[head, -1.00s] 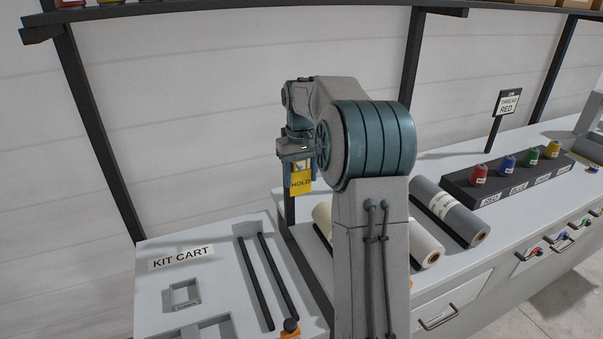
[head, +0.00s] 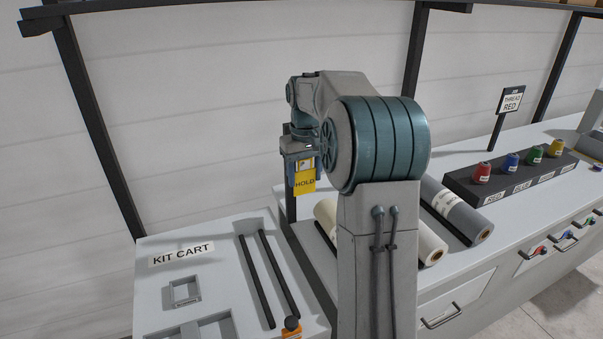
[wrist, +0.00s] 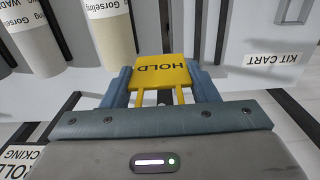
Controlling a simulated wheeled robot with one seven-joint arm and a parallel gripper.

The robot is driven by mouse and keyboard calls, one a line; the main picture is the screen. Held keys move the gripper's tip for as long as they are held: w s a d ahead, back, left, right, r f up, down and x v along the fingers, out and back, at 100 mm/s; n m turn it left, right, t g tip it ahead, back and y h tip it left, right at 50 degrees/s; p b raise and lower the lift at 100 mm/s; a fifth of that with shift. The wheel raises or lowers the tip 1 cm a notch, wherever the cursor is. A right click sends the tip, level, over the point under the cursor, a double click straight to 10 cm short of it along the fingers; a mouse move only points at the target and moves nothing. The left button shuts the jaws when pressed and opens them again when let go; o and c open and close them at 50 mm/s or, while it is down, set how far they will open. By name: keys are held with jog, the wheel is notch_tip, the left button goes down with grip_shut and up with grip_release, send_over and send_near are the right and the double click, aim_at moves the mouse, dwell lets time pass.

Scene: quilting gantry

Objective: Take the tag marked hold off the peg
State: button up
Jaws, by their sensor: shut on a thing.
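The yellow tag marked HOLD (head: 305,184) hangs below my gripper (head: 302,165) in the head view, left of my arm's large joint. In the wrist view the tag (wrist: 161,72) lies between the two blue fingers of my gripper (wrist: 161,85), with its lettering upside down. The gripper is shut on the tag. A dark upright post (head: 291,205) stands just below and left of the tag in the head view. I cannot make out the peg, or whether the tag still touches it.
The kit cart (head: 215,235) with dark rails and recesses is at lower left. Fabric rolls (head: 455,212) lie on the bench right of my arm. Thread spools (head: 511,163) stand on a black rack beside a THREAD RED sign (head: 511,101).

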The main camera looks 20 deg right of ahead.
jog(key=s+b, duration=0.3)
jog(key=s, duration=0.4)
dwell(1.1)
jog(key=shift+a, duration=0.1)
